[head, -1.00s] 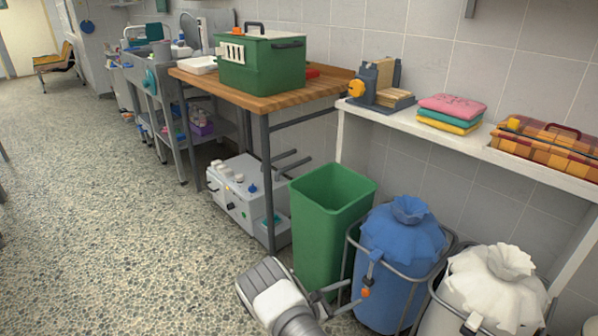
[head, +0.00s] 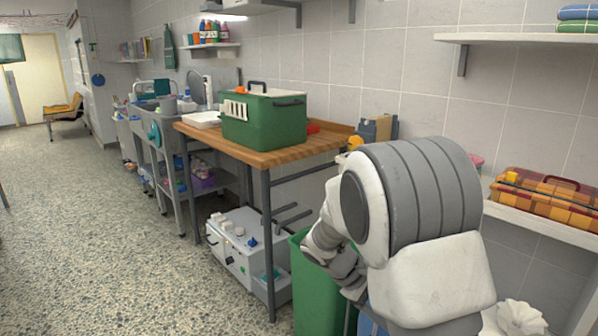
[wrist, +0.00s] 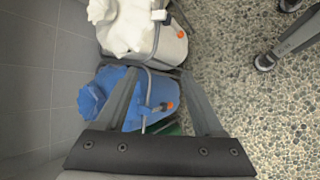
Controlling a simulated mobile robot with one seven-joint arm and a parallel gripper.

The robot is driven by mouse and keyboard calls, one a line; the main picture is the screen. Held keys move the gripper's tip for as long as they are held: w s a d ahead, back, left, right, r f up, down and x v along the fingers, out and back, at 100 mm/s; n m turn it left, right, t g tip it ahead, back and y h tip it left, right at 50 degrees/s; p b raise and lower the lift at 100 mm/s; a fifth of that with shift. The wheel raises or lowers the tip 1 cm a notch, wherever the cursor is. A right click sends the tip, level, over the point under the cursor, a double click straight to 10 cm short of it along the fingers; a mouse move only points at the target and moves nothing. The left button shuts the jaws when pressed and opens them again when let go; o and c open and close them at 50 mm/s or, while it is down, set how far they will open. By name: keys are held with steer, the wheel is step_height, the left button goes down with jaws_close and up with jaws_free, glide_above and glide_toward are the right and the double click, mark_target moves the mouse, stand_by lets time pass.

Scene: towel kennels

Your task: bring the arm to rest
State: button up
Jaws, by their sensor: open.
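The fingers look apart from the bags, though the distance is hard to judge.
A green bin (head: 312,300) stands left of my arm, partly covered by it. A wooden-topped table (head: 255,155) carries a green carrier box (head: 262,120). A shelf with a plaid case (head: 545,195) is at the right. The speckled floor (head: 80,230) at the left is open.

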steer(key=s+a+r+m+t+y, duration=0.2)
steer(key=s+r+m+t+y, duration=0.15)
steer(key=s+r, duration=0.6)
steer(key=s+a+r+m+t+y, duration=0.2)
steer(key=s+a+r+m+y, duration=0.25)
steer(key=s, duration=0.75)
step_height(320, 180, up, 30)
steer(key=d+p, duration=0.1)
steer(key=p, duration=2.7)
steer(key=shift+s+d+f, duration=0.15)
steer(key=shift+s, duration=0.1)
